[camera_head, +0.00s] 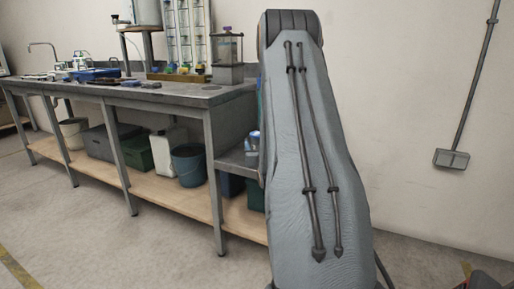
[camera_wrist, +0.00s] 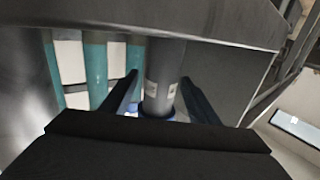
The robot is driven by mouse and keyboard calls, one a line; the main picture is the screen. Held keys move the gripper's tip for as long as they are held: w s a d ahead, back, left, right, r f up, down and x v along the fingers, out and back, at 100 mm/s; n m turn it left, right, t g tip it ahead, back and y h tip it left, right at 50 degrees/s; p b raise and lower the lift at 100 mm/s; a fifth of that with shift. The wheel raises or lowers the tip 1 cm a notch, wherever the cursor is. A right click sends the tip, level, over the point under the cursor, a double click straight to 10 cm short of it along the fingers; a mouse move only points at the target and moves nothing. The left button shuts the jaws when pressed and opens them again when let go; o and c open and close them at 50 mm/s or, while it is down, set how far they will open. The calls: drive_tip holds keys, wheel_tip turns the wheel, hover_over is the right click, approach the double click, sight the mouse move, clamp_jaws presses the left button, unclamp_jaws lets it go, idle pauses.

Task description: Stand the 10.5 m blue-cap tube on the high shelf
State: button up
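In the wrist view, a grey cylinder (camera_wrist: 164,62) with small pale label patches and some blue at its lower end stands between the two dark fingers of my gripper (camera_wrist: 160,78). It looks like a blue-cap tube, but I cannot read its marking. The fingers lie close on both sides of it; whether they touch it is unclear. In the head view my grey arm hides the gripper. A small blue and white object (camera_head: 253,140) shows beside the arm, partly hidden, over a low side shelf (camera_head: 238,164). I cannot tell which shelf is the high one.
A long bench (camera_head: 150,92) holds glassware, a blue tray and a lidded clear container (camera_head: 227,58). Bins and a blue bucket (camera_head: 188,164) stand below. In the wrist view, teal and white upright shapes (camera_wrist: 95,62) are left of the cylinder, and a grey slab edge (camera_wrist: 235,32) crosses above.

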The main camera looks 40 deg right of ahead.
drive_tip(key=shift+r, duration=0.1)
clamp_jaws()
